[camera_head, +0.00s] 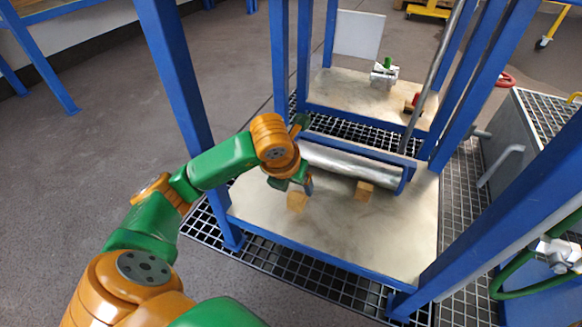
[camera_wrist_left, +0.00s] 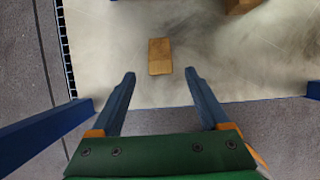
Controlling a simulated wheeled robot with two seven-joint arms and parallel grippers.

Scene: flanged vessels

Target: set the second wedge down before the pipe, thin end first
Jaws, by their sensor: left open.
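A silvery pipe (camera_head: 340,165) lies on a tan plate (camera_head: 400,235) inside a blue frame. One wooden wedge (camera_head: 297,201) sits on the plate in front of the pipe's left end. It also shows in the left wrist view (camera_wrist_left: 160,56), just ahead of the fingers. Another wooden wedge (camera_head: 364,190) sits farther right, close before the pipe; part of it shows at the top edge of the left wrist view (camera_wrist_left: 238,5). My left gripper (camera_head: 294,184) is open and empty above the left wedge. It also shows open in the left wrist view (camera_wrist_left: 159,76). My right gripper is out of view.
Blue posts (camera_head: 178,75) stand around the plate, with one at the left beside my arm. A second plate (camera_head: 350,95) behind bears a small valve (camera_head: 384,73). Dark grating (camera_head: 300,282) surrounds the frame. The plate's front is clear.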

